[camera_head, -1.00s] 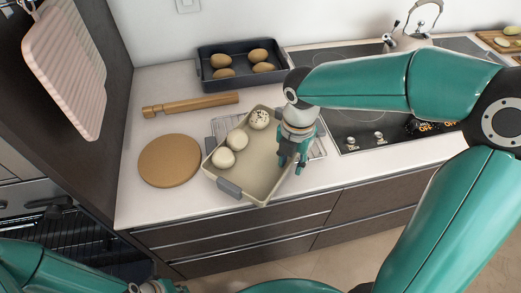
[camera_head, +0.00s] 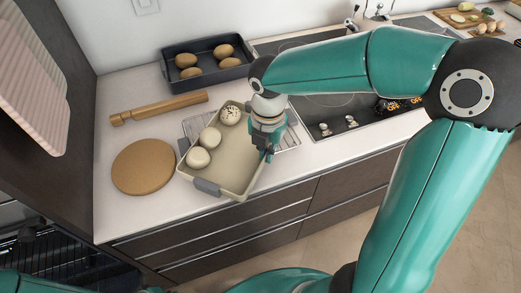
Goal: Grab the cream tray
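The cream tray (camera_head: 232,172) sits tilted in plan on the counter, partly over a wire rack (camera_head: 196,124). It holds round dough balls (camera_head: 198,157) along its left side, one of them speckled. A grey grip (camera_head: 207,187) shows at its near end. My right gripper (camera_head: 266,152) points down at the tray's right edge. Its fingers are small and partly hidden by its own wrist, so I cannot tell whether they are closed on the rim. Of my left arm only a bit shows at the bottom left; its gripper is out of view.
A dark tray (camera_head: 208,62) with several brown rolls stands behind. A rolling pin (camera_head: 160,108) and a round wooden board (camera_head: 143,166) lie to the left. A stove top (camera_head: 335,112) is at right. An open oven (camera_head: 60,255) is at lower left.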

